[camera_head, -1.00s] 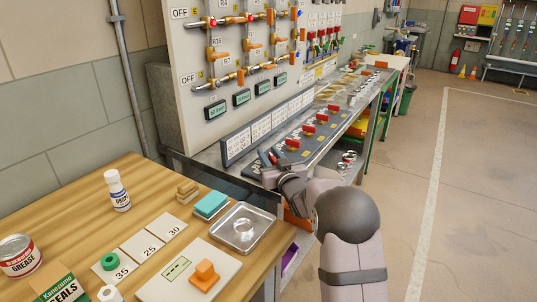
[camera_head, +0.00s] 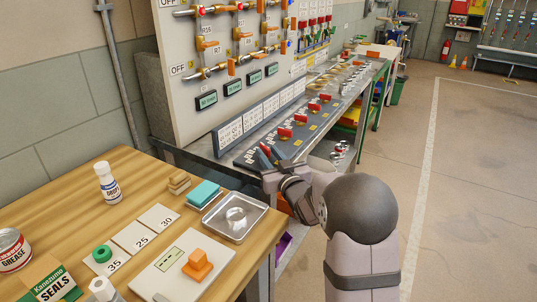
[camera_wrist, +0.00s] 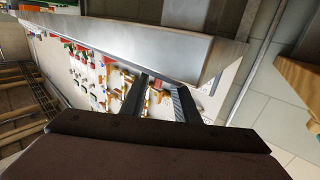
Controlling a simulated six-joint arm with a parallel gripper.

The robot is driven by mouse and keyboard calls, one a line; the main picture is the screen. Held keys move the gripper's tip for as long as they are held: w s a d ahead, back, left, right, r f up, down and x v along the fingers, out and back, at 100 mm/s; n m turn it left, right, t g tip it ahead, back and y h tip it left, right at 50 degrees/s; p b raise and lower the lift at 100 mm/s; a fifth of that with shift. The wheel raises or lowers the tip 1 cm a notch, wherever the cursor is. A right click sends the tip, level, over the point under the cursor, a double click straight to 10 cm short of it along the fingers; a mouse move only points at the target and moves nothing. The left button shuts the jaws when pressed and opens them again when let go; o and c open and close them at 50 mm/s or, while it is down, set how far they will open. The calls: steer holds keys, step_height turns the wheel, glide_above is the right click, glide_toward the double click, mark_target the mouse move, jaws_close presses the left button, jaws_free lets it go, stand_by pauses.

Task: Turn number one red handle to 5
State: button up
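A row of red handles runs along the sloped grey panel on the metal bench in the head view. The nearest clearly visible red handle (camera_head: 285,133) is just beyond my gripper's fingers. A small red patch shows at the fingers, possibly another handle mostly hidden by them; I cannot tell which handle is number one. The dial numbers are too small to read. My gripper (camera_head: 270,156) is at the near end of the panel, its fingers apart.
A wooden table (camera_head: 60,190) with number cards, a metal tray (camera_head: 262,210) and an orange block (camera_head: 198,264) stands at the near left. The white pipe board (camera_head: 180,110) rises behind the bench. The metal bench edge (camera_wrist: 150,45) crosses the wrist view close to the fingers. Open floor lies right.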

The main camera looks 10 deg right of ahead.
mark_target(260, 144)
steer(key=p, duration=0.1)
steer(key=y+p, duration=0.1)
steer(key=shift+w+d+r+n+p, duration=0.1)
steer(key=shift+d+r+n+p, duration=0.2)
steer(key=shift+r+p, duration=0.1)
steer(key=shift+y+p, duration=0.3)
steer(key=shift+p, duration=0.25)
steer(key=shift+f+n+y+p, duration=0.1)
steer(key=shift+n+y+p, duration=0.3)
steer(key=shift+n+p, duration=0.15)
steer(key=shift+f, duration=0.15)
steer(key=shift+p+x, duration=0.4)
steer(key=shift+x, duration=3.1)
steer(key=shift+a+f, duration=0.1)
steer(key=shift+c, duration=0.3)
jaws_close()
